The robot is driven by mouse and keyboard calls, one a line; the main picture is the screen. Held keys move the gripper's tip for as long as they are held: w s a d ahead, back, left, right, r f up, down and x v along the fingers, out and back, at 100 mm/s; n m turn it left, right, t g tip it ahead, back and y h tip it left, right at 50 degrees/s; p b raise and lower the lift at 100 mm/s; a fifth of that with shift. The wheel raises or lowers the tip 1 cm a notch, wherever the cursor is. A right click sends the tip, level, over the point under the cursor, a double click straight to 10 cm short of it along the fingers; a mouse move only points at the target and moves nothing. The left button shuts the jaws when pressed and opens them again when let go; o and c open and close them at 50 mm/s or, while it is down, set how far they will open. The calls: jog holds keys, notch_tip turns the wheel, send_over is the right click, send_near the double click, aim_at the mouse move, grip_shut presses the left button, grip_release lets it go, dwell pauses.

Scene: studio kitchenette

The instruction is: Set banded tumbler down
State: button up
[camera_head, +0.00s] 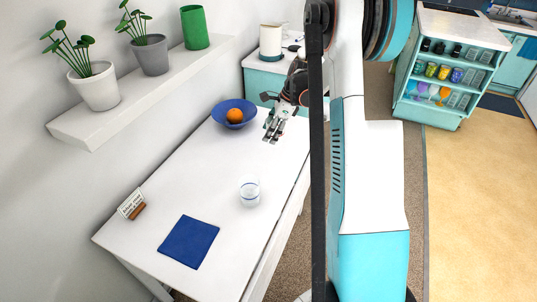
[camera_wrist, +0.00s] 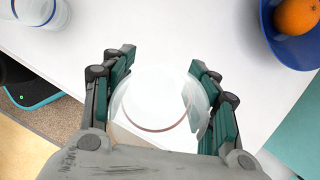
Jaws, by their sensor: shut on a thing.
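The banded tumbler (camera_wrist: 155,112) is clear, with a thin reddish-brown band, and sits between the green finger pads in the wrist view. My gripper (camera_wrist: 163,95) is shut on it. In the head view my gripper (camera_head: 274,127) is over the far end of the white table (camera_head: 190,170), just right of the blue bowl. The held tumbler is hard to make out there. Whether its base touches the table I cannot tell.
A blue bowl (camera_head: 245,107) with an orange (camera_head: 234,115) is close by. Another clear glass (camera_head: 249,190) stands mid-table. A blue napkin (camera_head: 189,241) and a small sign (camera_head: 131,204) lie nearer. A plant shelf (camera_head: 150,92) hangs left. White table between bowl and napkin is largely clear.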

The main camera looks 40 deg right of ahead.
notch_tip(320, 180, down, 9)
jog(key=b, duration=0.2)
jog(key=shift+f+b, duration=0.1)
jog(key=shift+b, duration=0.25)
jog(key=shift+f, duration=0.2)
jog(key=o, duration=1.2)
jog(key=shift+r, duration=0.15)
jog(key=p+v, duration=0.4)
jog(key=v, duration=0.8)
